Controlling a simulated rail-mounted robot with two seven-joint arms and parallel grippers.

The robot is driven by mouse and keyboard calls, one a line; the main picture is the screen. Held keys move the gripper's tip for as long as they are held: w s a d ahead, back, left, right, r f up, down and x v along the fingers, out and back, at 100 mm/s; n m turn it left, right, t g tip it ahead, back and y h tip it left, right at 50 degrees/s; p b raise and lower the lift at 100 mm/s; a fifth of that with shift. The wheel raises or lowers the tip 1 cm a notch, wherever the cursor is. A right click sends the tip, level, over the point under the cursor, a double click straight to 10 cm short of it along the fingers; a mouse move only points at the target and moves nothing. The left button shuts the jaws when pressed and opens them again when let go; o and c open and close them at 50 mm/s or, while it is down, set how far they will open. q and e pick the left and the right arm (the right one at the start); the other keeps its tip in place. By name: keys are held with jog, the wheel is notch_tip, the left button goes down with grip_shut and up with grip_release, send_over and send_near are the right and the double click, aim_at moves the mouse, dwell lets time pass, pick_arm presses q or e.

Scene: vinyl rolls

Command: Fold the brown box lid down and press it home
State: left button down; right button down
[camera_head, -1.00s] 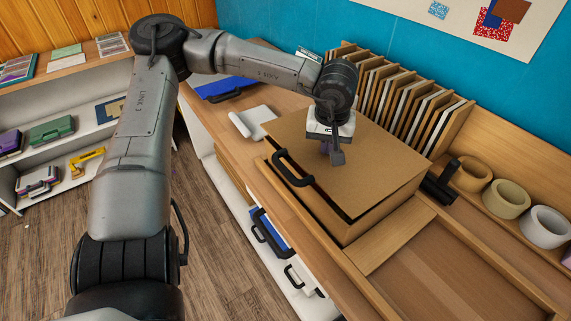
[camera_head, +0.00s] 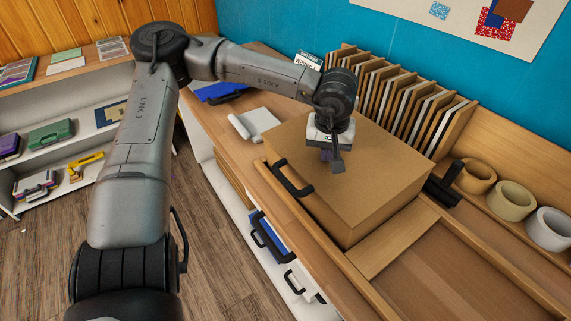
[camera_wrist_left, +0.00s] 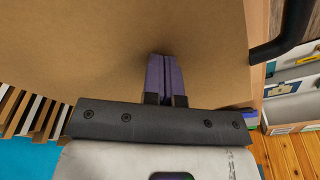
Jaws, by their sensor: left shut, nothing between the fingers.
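The brown box (camera_head: 370,205) stands on the wooden counter. Its lid (camera_head: 385,170) lies flat across the top, and no dark gap shows along the front edge. A black handle (camera_head: 293,180) is at the box's left side. My left gripper (camera_head: 335,160) is over the lid's upper left part, fingers pointing down. In the left wrist view the lid (camera_wrist_left: 90,50) fills most of the picture, and the purple fingers (camera_wrist_left: 165,75) are shut together with nothing between them. Their tips look at or very near the lid; exact contact cannot be told. My right gripper is not in view.
Several upright sheets in a wooden rack (camera_head: 400,95) stand behind the box. Tape rolls (camera_head: 513,200) and a black tool (camera_head: 443,188) lie to the right. A white roll (camera_head: 254,124) lies left of the box. The recessed counter area (camera_head: 455,270) in front right is clear.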

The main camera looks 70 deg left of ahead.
pick_arm(q)
jog(key=shift+r, duration=0.15)
jog(key=shift+r+p, duration=1.35)
jog(key=shift+r, duration=1.05)
jog(key=shift+r+p, duration=1.1)
jog(key=shift+r, duration=0.85)
